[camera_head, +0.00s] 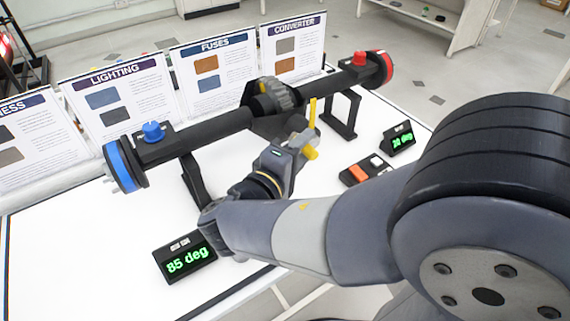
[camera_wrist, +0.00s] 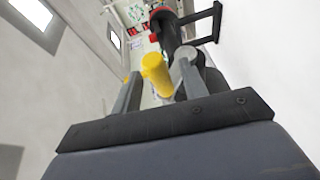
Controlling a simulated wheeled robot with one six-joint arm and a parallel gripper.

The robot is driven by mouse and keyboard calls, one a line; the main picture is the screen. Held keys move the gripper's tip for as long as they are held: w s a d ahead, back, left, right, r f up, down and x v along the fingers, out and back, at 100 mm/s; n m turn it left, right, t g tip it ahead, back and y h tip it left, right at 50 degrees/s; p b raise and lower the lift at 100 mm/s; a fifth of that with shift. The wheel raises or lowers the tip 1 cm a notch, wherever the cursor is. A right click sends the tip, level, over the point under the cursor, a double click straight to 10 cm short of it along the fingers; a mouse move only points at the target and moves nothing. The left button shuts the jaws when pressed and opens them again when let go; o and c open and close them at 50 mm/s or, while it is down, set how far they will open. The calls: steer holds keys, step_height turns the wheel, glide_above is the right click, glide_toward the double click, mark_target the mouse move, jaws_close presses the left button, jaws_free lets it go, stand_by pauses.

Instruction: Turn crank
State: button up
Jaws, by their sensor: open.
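A black axle (camera_head: 212,129) lies across stands on the white table, with a grey toothed housing (camera_head: 272,97) at its middle. The crank's yellow grip (camera_head: 311,153) is beside the housing, and a thin yellow upright piece (camera_head: 312,112) stands by it. In the wrist view the yellow grip (camera_wrist: 155,72) lies between the two fingers of my gripper (camera_wrist: 158,88), which is open.
A blue hub (camera_head: 122,165) ends the axle at left, a red hub (camera_head: 378,68) at right. One display (camera_head: 186,258) reads 85 deg; another (camera_head: 400,139) seems to read 20 deg. A small box with an orange button (camera_head: 357,173) lies nearby. Upright panels (camera_head: 207,66) line the back.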

steer(key=v, duration=0.9)
steer(key=shift+s+a, duration=0.2)
steer(key=shift+s, duration=0.1)
steer(key=shift+r, duration=0.1)
steer(key=x, duration=1)
steer(key=shift+w+d, duration=0.3)
steer(key=shift+f, duration=0.3)
steer(key=shift+a+h, duration=0.15)
steer(key=shift+h, duration=0.15)
